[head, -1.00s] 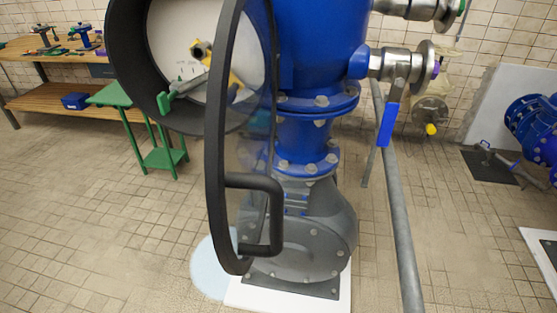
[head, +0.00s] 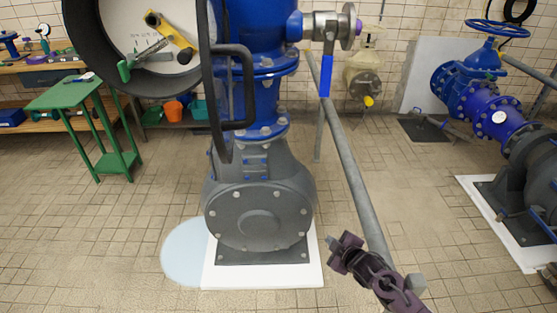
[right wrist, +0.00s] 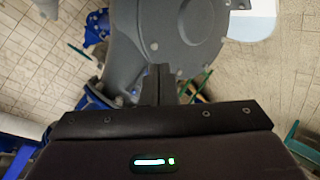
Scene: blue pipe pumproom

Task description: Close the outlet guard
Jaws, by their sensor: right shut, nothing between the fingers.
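The outlet guard (head: 217,110) is a clear panel in a black frame, seen nearly edge-on in the head view. It stands open, swung out from the round black housing (head: 88,68). Its black bar handle (head: 250,90) points right, in front of the blue pipe. Inside the housing are a pale dial face, a yellow lever (head: 172,36) and a green-handled lever (head: 146,56). My right gripper (head: 340,248) is low at the right, below and apart from the handle. It is shut and empty; its fingers also show in the right wrist view (right wrist: 160,82). My left gripper is out of view.
A grey pump casing (head: 258,215) stands on a white plinth (head: 265,274) below the guard. A sloping grey pipe (head: 350,170) runs beside my right gripper. A green table (head: 70,93) stands left; blue pumps (head: 480,100) stand right. The tiled floor is open at front left.

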